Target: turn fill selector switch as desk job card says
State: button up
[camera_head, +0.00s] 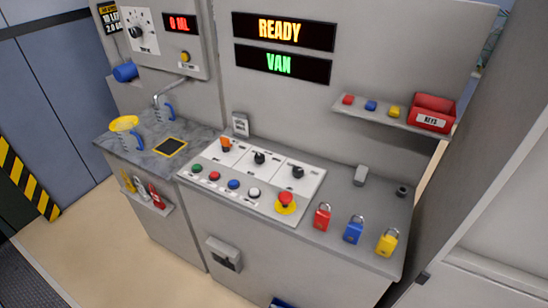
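Three rotary switches sit in a row on the white sloped panel (274,182) of the desk: an orange-knobbed one (226,144), a black middle one (259,157) and a black right one (297,171). Their labels are too small to read, so I cannot tell which is the fill selector. A small grey-framed card (240,124) stands behind the panel; its text is unreadable. A black dial (137,30) is on the wall box. My gripper is not in view.
Displays read "READY" (283,31), "VAN" (279,64) and "0 ML" (179,23). Push buttons and a red emergency stop (286,200) line the panel front. Padlocks in red (322,217), blue (353,230) and yellow (387,243) stand right.

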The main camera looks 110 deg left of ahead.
aim_at(259, 159)
jog(key=u, duration=3.7)
